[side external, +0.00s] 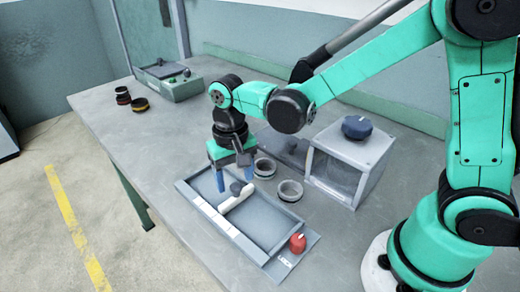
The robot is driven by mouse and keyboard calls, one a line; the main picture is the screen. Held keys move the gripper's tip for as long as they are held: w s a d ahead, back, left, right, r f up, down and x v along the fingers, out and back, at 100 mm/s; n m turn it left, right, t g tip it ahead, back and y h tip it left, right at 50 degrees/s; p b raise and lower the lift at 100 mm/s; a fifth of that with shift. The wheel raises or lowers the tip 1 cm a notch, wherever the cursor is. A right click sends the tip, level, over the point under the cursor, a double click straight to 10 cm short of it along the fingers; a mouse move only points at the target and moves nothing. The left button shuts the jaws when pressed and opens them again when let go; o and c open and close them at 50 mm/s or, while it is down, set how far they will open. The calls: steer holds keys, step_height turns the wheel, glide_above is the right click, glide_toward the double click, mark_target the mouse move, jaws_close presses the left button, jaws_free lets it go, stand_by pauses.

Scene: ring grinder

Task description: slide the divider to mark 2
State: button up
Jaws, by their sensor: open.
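A shallow grey tray (263,256) lies on the table with white marking labels along its near edge. A white divider (227,206) with a dark knob (236,187) stands across the tray, left of its middle. The mark numbers are too small to read. My gripper (192,180) is open above the tray's far left part, its two blue fingers pointing down. The fingers are on either side of the knob's area as pictured; I cannot tell whether they touch it.
A red knob (298,242) sits at the tray's right corner. Two small rings (290,191) (265,168) stand behind the tray. A grey box with a blue knob (357,127) is at the right. A green-grey device (180,86) and dark rings (123,96) are at the far left. The table's left front is clear.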

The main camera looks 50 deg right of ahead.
mark_target(238, 185)
steer(key=shift+r, duration=2.35)
steer(key=shift+s+d+r, duration=0.15)
steer(key=shift+d, duration=0.05)
steer(key=s+d+r+n+t, duration=0.3)
steer(key=s+d+t, duration=0.2)
steer(key=d+t, duration=0.2)
steer(key=shift+s, duration=0.35)
steer(key=shift+o, duration=0.2)
